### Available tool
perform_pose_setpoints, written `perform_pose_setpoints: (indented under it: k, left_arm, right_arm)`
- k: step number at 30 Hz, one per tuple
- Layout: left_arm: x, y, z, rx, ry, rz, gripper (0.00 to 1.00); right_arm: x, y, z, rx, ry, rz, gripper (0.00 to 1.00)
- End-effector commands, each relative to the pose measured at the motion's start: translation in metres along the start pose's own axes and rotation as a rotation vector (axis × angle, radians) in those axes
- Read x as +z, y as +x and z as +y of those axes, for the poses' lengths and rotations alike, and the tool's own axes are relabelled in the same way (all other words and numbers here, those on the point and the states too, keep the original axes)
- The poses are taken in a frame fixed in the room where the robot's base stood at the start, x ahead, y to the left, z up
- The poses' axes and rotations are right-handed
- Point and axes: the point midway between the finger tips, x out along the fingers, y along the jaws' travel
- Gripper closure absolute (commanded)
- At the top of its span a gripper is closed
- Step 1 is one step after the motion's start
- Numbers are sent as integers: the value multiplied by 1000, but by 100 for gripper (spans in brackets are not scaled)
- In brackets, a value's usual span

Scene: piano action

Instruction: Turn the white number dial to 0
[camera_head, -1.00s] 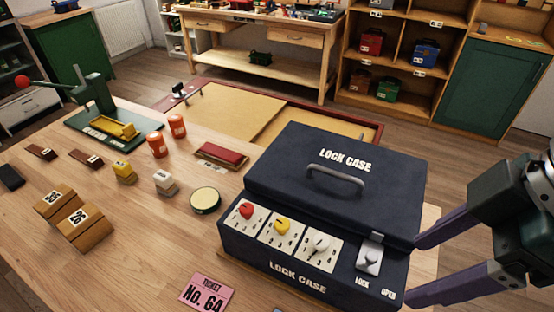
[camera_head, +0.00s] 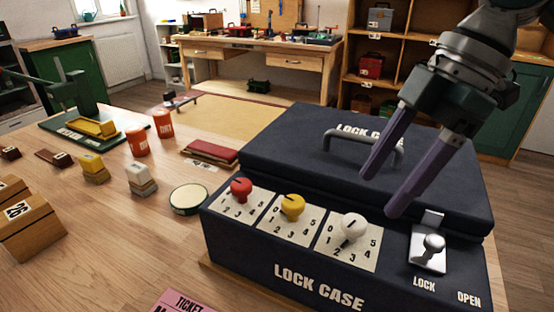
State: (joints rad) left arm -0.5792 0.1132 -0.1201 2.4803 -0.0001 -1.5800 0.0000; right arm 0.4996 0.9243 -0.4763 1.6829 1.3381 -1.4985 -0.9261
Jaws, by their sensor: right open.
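The dark blue lock case (camera_head: 290,262) stands on the table with its lid shut. Its front panel has three number dials. The white dial (camera_head: 354,226) is the rightmost, on a white plate with printed numbers. A dark pointer mark shows at its lower left, but I cannot tell which number it points at. My right gripper (camera_head: 380,194) is open and empty, with purple fingers pointing down-left. It is above the case, a little up and right of the white dial, apparently not touching it. It partly hides the lid's handle and lettering. My left gripper is not in view.
The red dial (camera_head: 241,187) and yellow dial (camera_head: 292,206) sit left of the white one. A silver latch switch (camera_head: 430,247) is close on the right, above LOCK and OPEN. The grey lid handle (camera_head: 345,135) stands up behind. A round tin (camera_head: 190,198) is left of the case.

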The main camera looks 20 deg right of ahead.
Motion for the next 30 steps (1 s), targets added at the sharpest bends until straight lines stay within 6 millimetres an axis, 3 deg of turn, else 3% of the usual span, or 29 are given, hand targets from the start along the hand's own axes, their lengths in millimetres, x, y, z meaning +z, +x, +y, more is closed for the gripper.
perform_pose_setpoints:
  k: [3, 9, 20, 30]
  left_arm:
    - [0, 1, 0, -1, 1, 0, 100]
    - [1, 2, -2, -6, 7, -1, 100]
    - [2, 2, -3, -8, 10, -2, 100]
    - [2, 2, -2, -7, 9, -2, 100]
  right_arm:
    - [0, 24, -1, -4, 2, 2, 31]
    - [0, 51, -1, -1, 1, 1, 31]
    - [0, 58, -1, 0, 0, -2, 31]
    - [0, 57, 0, 0, 0, -1, 68]
